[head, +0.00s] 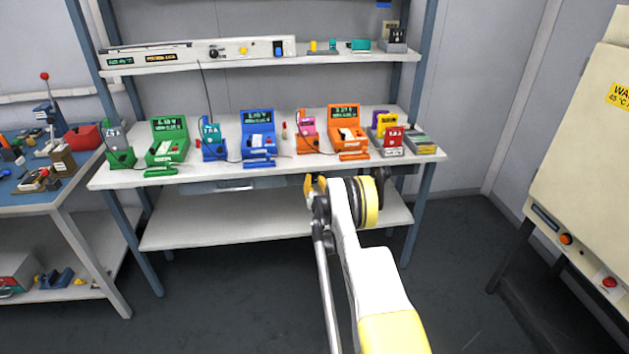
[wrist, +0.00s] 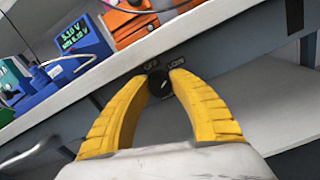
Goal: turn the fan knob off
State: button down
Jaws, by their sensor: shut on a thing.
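The fan knob (wrist: 160,86) is a small round black knob with a light mark, on the grey front edge of the bench. Small lettering, partly readable as OFF, is printed above it. My gripper (wrist: 160,76) has its yellow fingers on either side of the knob, shut on it. In the head view my gripper (head: 314,183) is at the bench's front edge, below the orange device, and the knob is hidden there. The exact setting that the mark points to is too small to tell.
The white bench (head: 213,177) carries a green device (head: 167,140), a blue device (head: 258,137) and an orange device (head: 347,132) above my gripper. A lower shelf (head: 230,226) lies beneath. A cream cabinet (head: 590,160) stands at right. The floor between is clear.

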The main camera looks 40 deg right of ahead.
jog(key=shift+n, duration=0.3)
jog(key=n, duration=0.4)
jog(key=shift+w+n, duration=0.1)
jog(key=shift+n, duration=2.2)
jog(key=c, duration=1.1)
grip_release()
jog(key=shift+a, duration=0.1)
jog(key=v, duration=0.7)
jog(key=shift+s, duration=0.25)
